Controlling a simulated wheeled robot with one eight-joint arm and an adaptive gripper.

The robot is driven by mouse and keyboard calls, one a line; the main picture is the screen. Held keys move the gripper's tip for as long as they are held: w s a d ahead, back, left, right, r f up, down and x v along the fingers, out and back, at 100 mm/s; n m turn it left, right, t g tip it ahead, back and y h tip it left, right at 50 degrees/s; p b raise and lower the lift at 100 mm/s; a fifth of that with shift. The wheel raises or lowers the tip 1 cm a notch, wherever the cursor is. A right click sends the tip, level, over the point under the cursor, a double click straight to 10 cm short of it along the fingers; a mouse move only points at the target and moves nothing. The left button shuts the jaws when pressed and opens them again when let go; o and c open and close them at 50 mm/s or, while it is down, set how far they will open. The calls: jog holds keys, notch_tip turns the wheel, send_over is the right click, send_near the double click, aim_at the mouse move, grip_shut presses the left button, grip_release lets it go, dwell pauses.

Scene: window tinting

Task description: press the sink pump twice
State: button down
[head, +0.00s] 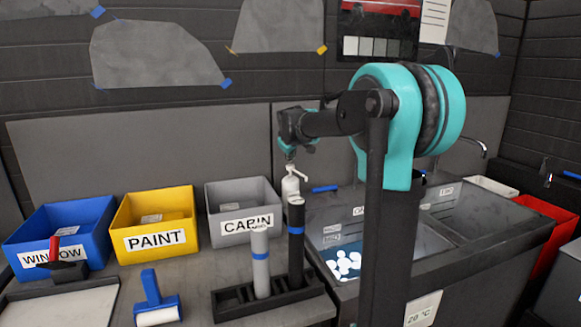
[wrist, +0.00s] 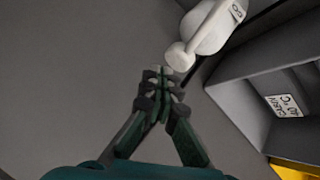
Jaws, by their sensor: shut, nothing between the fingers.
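The sink pump (head: 290,184) is a white bottle with a white pump head, standing upright behind the rack of tubes by the sink's left edge. In the wrist view its white head and nozzle (wrist: 182,56) and its labelled body (wrist: 212,28) are at the top, just right of the fingertips. My gripper (head: 290,153) points down just above the pump head in the head view. In the wrist view my gripper (wrist: 163,74) has its fingertips together and empty, close beside the nozzle. I cannot tell whether they touch. The bottle's lower part is hidden by the rack's tubes.
A black rack (head: 225,305) holding a grey and a black tube stands in front of the pump. The grey CABIN bin (head: 264,195) is close on its left, with the yellow PAINT bin (head: 185,205) beyond. The sink (head: 430,240) lies right, partly behind my arm.

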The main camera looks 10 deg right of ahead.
jog(key=shift+r, duration=0.1)
jog(key=shift+r, duration=2.45)
